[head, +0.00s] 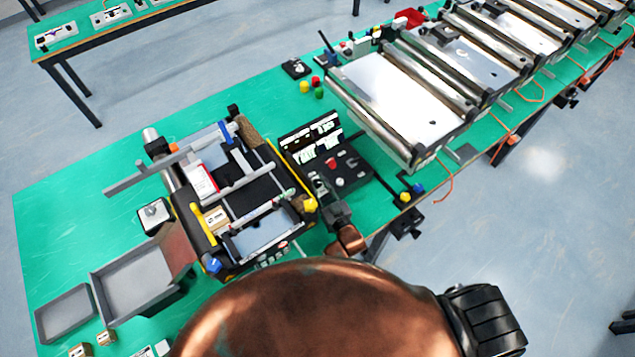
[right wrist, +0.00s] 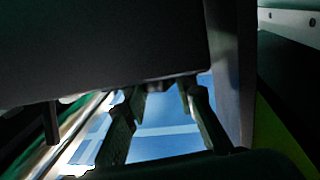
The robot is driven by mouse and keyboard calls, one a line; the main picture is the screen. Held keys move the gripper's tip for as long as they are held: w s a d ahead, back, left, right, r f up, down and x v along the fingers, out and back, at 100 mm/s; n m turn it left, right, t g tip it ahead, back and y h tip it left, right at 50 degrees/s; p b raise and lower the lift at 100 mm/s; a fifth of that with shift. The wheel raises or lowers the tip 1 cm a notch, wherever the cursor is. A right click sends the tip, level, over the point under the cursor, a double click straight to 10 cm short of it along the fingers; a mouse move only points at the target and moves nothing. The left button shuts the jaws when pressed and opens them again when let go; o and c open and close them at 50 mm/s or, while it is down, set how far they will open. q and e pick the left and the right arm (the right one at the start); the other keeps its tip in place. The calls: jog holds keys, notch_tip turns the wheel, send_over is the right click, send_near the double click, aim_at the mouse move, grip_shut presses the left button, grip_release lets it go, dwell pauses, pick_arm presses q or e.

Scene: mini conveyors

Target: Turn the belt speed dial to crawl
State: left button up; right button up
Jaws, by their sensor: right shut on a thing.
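The dark control box (head: 352,172) stands on the green table in the head view, with a red button and small black knobs on its top and a display panel behind. My right gripper (head: 320,187) is at the box's near left side. In the right wrist view its two dark fingers (right wrist: 163,95) reach up to the lower edge of a dark body (right wrist: 110,50). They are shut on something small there. It is too dark to make out clearly, and I cannot read the dial or its setting. My left gripper is in neither view.
A mini conveyor (head: 262,185) with rails and yellow sides stands left of the box. A larger metal conveyor (head: 395,95) stands to the right. Grey trays (head: 130,285) lie at the front left. Bare green table (head: 80,200) shows at the far left.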

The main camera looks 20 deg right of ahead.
dwell(0.3)
jog(key=o, duration=1.2)
jog(key=shift+c, duration=0.2)
jog(key=s+d, duration=0.2)
jog(key=s, duration=0.9)
jog(key=shift+s+d, duration=0.15)
jog(key=shift+s, duration=0.25)
